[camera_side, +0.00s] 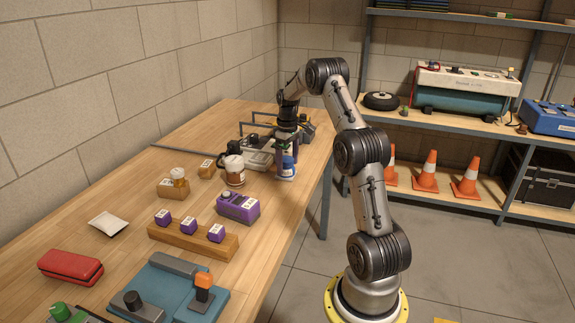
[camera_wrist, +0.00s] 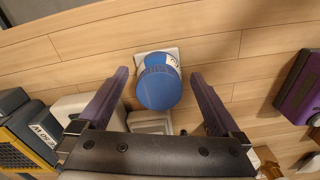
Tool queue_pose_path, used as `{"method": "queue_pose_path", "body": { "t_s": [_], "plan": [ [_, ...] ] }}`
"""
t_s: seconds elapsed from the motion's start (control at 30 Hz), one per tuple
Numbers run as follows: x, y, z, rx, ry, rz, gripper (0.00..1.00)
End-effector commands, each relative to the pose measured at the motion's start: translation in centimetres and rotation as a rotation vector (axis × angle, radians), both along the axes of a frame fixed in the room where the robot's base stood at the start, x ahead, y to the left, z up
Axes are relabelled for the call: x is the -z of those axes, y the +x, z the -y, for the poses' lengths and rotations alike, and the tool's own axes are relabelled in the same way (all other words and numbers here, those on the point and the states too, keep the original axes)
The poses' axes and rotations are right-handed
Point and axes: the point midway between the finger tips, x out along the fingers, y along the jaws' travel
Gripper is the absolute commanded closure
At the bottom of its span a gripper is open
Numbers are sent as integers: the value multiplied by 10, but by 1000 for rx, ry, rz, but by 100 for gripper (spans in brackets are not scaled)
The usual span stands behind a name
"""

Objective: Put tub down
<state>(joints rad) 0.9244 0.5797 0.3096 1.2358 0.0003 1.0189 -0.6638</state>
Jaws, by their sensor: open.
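The tub, with a blue lid and a pale label, (camera_side: 288,168) stands near the table's right edge. In the wrist view the tub (camera_wrist: 158,86) is centred just ahead of and between my fingertips, on a small white square pad (camera_wrist: 171,52). My gripper (camera_side: 286,158) points down right at the tub in the side view. Its purple fingers are open in the wrist view (camera_wrist: 159,74), with a visible gap on each side of the tub. The tub's lower part is mostly hidden under its lid in the wrist view.
A brown jar with a white lid (camera_side: 233,170) stands left of the tub. A purple device (camera_side: 238,207) sits nearer the front. Grey equipment (camera_side: 258,160) lies close behind my gripper. A wooden rack with purple blocks (camera_side: 193,239) is further forward.

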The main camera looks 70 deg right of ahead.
Motion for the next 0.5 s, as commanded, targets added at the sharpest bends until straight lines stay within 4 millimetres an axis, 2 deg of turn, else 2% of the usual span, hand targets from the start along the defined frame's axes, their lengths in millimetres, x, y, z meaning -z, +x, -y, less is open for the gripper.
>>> {"method": "queue_pose_path", "body": {
  "t_s": [0.3, 0.5],
  "plan": [
    [-63, 1, 1, 0, -5, 4, 0],
    [-97, 1, 1, 0, -4, 3, 0]
  ]
}}
